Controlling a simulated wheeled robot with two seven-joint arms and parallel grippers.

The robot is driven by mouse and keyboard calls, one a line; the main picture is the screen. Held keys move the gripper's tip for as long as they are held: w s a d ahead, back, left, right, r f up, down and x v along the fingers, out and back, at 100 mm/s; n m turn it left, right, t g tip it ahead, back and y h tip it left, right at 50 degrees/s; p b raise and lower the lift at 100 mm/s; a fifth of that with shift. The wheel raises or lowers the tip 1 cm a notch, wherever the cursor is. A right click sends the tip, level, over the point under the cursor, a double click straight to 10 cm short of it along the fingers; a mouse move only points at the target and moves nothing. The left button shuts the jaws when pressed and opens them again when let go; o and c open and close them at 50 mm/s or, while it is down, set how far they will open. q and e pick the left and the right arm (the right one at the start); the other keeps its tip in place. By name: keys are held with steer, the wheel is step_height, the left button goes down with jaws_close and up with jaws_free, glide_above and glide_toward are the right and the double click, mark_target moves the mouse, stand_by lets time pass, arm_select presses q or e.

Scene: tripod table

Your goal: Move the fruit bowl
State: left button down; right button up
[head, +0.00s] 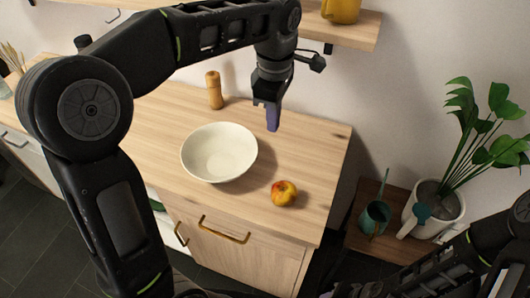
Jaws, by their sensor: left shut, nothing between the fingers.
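A white empty bowl (219,153) stands upright on the wooden cabinet top (310,150). A red and yellow fruit (284,193), like an apple or peach, lies on the wood to the right of the bowl and nearer the front edge. My left gripper (272,122) points down behind and to the right of the bowl, apart from bowl and fruit. It is shut and empty. My right arm shows at the lower right, and its gripper fingers cannot be made out.
A wooden mill (214,90) stands behind the bowl. A shelf (355,28) with a yellow mug (341,10) hangs above. The cabinet top's right end is clear.

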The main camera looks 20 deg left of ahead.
arm_select(q)
step_height(320, 180, down, 6)
steer(key=b, duration=0.5)
steer(key=shift+w, duration=0.1)
steer(key=shift+f, duration=0.15)
step_height(320, 180, down, 10)
steer(key=shift+a, duration=0.15)
steer(key=a+p, duration=0.1)
steer(key=a, duration=0.1)
steer(key=shift+a, duration=0.3)
steer(key=shift+a+p, duration=0.3)
steer(key=shift+a, duration=0.25)
